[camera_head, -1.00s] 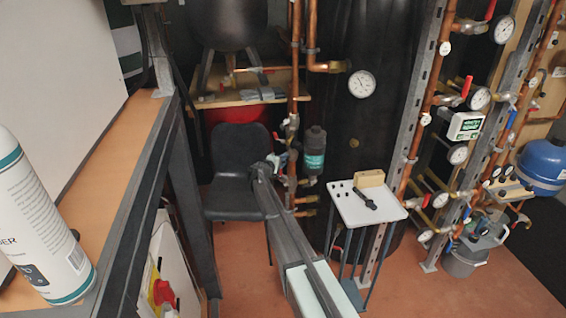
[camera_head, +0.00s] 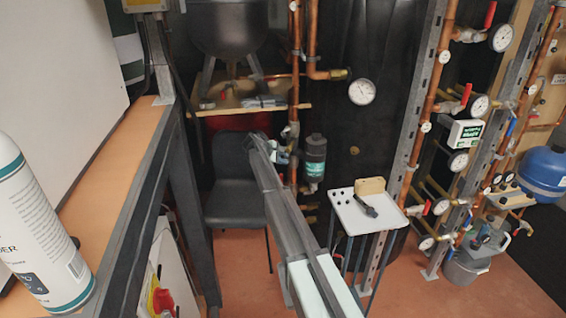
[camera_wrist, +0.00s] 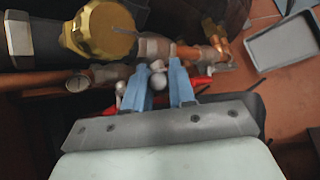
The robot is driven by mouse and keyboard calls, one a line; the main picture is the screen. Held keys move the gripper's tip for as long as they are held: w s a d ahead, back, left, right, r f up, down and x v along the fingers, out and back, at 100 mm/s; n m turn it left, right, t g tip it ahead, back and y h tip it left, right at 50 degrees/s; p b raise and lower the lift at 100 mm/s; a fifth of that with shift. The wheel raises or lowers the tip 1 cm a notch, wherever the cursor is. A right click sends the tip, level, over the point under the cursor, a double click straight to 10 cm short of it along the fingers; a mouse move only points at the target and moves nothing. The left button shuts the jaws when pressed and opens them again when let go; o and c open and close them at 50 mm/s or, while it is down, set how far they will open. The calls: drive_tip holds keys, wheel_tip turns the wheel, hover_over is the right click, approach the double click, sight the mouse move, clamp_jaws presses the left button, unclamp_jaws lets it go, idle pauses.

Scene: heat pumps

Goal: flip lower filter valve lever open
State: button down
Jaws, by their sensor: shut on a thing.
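The filter (camera_head: 314,158) is a dark upright cylinder with a teal label beside the copper pipe. In the wrist view the filter (camera_wrist: 75,38) lies at the upper left with a brass-yellow end. My gripper (camera_head: 283,155) is at the pipe just left of the filter. In the wrist view my gripper's blue fingers (camera_wrist: 167,75) are shut on a small part with a rounded silver end, which I take to be the valve lever (camera_wrist: 157,80). The fingers hide most of it, so its angle is hard to tell.
A copper pipe (camera_wrist: 50,82) runs close by the fingers. A black chair (camera_head: 236,180) stands behind my arm. A small white-topped stand (camera_head: 350,214) is to the right. A wooden bench (camera_head: 110,165) with a spray can (camera_head: 38,235) is on the left.

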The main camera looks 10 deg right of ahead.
drive_tip(key=shift+w+r+n+g, duration=0.4)
drive_tip(key=shift+w+g, duration=0.15)
drive_tip(key=shift+g, duration=0.15)
drive_tip(key=c, duration=1.1)
unclamp_jaws()
drive_tip(key=shift+s+f, duration=0.1)
drive_tip(key=shift+o, duration=0.2)
drive_tip(key=v, duration=1.4)
drive_tip(key=shift+d, duration=0.1)
drive_tip(key=shift+c, duration=0.3)
